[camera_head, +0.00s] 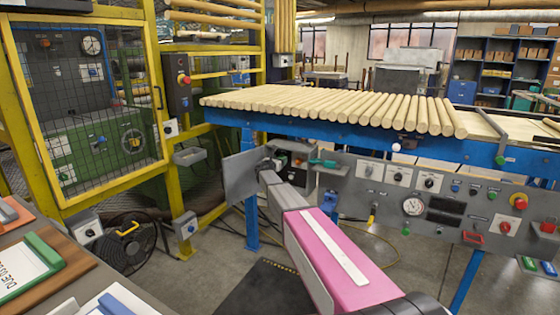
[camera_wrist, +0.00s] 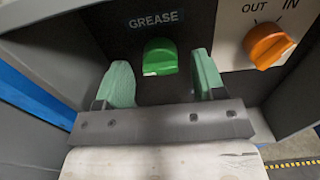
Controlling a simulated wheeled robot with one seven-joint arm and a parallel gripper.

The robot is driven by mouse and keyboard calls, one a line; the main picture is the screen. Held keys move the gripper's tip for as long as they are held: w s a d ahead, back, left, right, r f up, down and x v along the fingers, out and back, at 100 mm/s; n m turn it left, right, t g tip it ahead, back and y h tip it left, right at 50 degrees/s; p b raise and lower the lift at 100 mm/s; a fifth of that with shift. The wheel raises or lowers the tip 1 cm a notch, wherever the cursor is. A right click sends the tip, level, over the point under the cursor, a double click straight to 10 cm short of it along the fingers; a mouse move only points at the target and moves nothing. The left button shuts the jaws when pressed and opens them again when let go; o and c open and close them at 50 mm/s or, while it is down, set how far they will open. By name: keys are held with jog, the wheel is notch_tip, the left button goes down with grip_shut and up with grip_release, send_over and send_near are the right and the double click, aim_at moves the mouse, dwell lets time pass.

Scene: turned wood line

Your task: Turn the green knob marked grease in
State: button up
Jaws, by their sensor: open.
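The green knob (camera_wrist: 160,57) sits on a dark panel under the word GREASE in the wrist view. It has a raised grip bar that stands roughly upright in the picture. My gripper (camera_wrist: 161,75) is open, with one pale green finger to the left of the knob and one to the right. Gaps show between the knob and both fingers, and nothing is held. In the head view my gripper (camera_head: 268,167) reaches in beside the grey plate at the left end of the control panel; the green knob cannot be made out there.
An orange knob (camera_wrist: 267,45) marked OUT and IN is close right of my gripper on a pale plate. Grey walls flank the dark panel. In the head view, the grey plate (camera_head: 240,180) stands left of my gripper, and wooden rods (camera_head: 340,105) lie on the blue-framed conveyor above.

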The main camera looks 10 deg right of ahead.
jog(key=shift+w+d, duration=0.35)
jog(key=shift+w, duration=0.15)
jog(key=c, duration=0.9)
